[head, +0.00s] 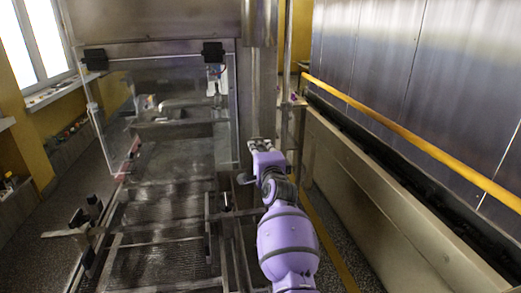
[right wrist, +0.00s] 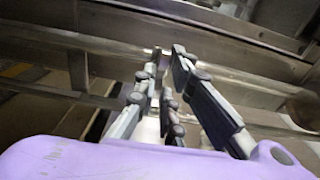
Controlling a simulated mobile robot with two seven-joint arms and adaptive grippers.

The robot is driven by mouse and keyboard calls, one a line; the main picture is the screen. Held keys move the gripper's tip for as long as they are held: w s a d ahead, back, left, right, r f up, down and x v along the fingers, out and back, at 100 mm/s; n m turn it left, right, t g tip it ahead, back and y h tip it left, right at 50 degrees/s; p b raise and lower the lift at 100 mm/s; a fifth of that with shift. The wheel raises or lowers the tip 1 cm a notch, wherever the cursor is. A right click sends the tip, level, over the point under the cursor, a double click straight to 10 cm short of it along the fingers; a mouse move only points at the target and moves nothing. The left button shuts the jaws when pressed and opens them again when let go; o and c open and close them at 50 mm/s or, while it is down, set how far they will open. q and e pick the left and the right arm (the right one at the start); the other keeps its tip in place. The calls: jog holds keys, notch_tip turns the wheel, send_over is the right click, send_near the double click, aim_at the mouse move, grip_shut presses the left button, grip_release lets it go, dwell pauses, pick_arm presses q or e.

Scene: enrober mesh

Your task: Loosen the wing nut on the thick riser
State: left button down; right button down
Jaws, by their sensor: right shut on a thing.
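My right gripper (head: 262,145) reaches forward at the middle of the head view, its tips against the lower part of the thick upright riser (head: 264,95). In the right wrist view its dark fingers (right wrist: 162,55) close in from both sides towards a small metal part. The gripper is shut on this part, which I take to be the wing nut; the fingers hide most of it, so its shape and how far it is turned cannot be told. My left gripper is not in view.
A thinner rod (head: 287,60) stands right of the riser. A clear hinged guard (head: 170,95) and the wire mesh bed (head: 160,262) lie to the left. A yellow rail (head: 410,138) and steel wall (head: 420,70) run along the right.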

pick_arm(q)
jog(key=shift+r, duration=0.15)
pick_arm(e)
jog(key=shift+r, duration=0.15)
jog(key=n, duration=0.3)
jog(key=shift+r+p, duration=0.1)
jog(key=shift+p, duration=0.3)
jog(key=n, duration=0.4)
jog(key=shift+n+p, duration=0.3)
jog(key=shift+p, duration=0.1)
jog(key=n, duration=0.3)
jog(key=shift+n, duration=0.3)
jog(key=n, duration=0.3)
jog(key=shift+n+p, duration=0.3)
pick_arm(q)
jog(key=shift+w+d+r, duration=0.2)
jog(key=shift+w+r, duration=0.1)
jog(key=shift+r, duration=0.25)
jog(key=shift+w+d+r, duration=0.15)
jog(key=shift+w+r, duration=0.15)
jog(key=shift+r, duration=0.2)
pick_arm(e)
jog(key=shift+n, duration=1.5)
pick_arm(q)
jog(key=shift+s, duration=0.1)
